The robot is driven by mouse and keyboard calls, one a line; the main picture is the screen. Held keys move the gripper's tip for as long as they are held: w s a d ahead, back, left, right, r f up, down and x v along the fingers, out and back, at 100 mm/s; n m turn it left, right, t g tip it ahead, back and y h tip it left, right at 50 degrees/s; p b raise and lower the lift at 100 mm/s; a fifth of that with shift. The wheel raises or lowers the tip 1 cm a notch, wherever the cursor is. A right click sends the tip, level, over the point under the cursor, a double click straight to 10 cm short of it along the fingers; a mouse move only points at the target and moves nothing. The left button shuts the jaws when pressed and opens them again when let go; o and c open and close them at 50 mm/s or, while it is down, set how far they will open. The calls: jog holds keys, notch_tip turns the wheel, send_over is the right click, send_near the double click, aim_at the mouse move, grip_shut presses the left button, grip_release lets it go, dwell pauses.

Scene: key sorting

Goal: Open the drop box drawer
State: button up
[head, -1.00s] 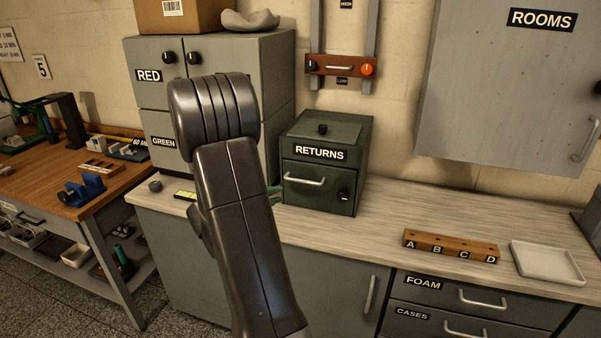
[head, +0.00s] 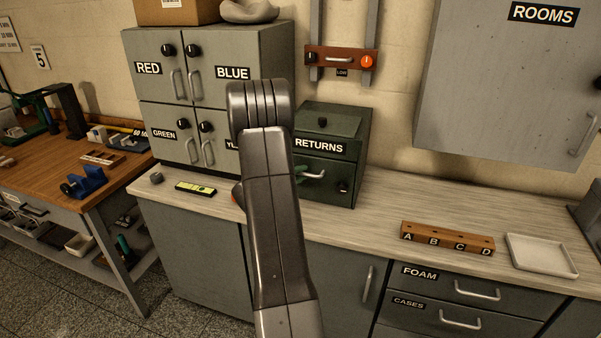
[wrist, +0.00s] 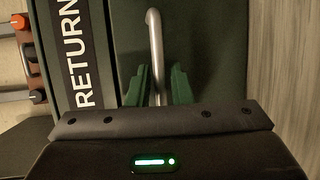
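The dark green drop box labelled RETURNS (head: 330,122) stands on the counter, partly hidden by my arm. Its drawer (head: 335,188) looks flush with the box front. The drawer's silver bar handle (wrist: 154,35) runs down the wrist view. My gripper (wrist: 159,72) has its two green fingers on either side of the handle, open, with a visible gap on the right. In the head view a green fingertip (head: 312,171) shows at the handle; the rest of the gripper is hidden behind my arm.
A grey cabinet with RED and BLUE doors (head: 232,73) stands left of the box. A yellow-green item (head: 195,188) lies on the counter (head: 400,203). A wooden A-B-C-D block (head: 447,238) and white tray (head: 540,255) sit at right.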

jog(key=shift+w+d, duration=0.15)
grip_shut()
jog(key=shift+f, duration=0.15)
jog(key=s+a+b, duration=0.3)
jog(key=s+b, duration=0.3)
jog(key=s, duration=0.3)
jog(key=s+a+b, duration=0.3)
jog(key=s+b, duration=0.3)
jog(key=s, duration=0.3)
jog(key=shift+s, duration=0.25)
